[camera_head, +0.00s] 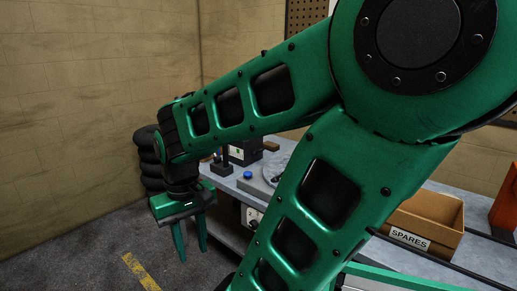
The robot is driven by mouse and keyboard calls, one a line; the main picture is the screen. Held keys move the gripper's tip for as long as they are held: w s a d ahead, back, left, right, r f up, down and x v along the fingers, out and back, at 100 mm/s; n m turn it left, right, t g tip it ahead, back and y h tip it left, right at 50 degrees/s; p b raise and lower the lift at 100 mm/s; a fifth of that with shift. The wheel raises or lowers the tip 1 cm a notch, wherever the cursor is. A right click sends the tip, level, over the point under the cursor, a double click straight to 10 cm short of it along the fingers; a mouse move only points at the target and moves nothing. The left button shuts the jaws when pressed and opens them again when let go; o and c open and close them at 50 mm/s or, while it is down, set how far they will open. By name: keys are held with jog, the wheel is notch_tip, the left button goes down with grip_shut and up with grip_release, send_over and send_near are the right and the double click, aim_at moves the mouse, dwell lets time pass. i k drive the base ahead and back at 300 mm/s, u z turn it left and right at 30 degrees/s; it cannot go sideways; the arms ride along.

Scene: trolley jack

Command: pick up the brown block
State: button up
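A small brown block (271,146) appears to lie on the grey workbench (232,184), towards its back, just right of a black box. It is small in view and partly bordered by my arm. My gripper (192,254) hangs at the lower left, pointing down, off the bench's left end and over the floor. Its two green fingers are apart with nothing between them. The gripper is well to the left of the block and nearer to me. My arm hides much of the middle of the bench.
A black box (245,152) and a blue knob-like item (247,175) are on the bench. An open brown box labelled SPARES (428,220) stands at the right, with an orange object (503,212) beyond it. A yellow line (140,271) marks the dark floor. A wall is at the left.

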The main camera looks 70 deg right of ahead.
aim_at(273, 147)
jog(key=z, duration=0.05)
jog(key=i, duration=3.45)
jog(key=z, duration=4)
jog(key=i, duration=0.5)
jog(key=z, duration=0.2)
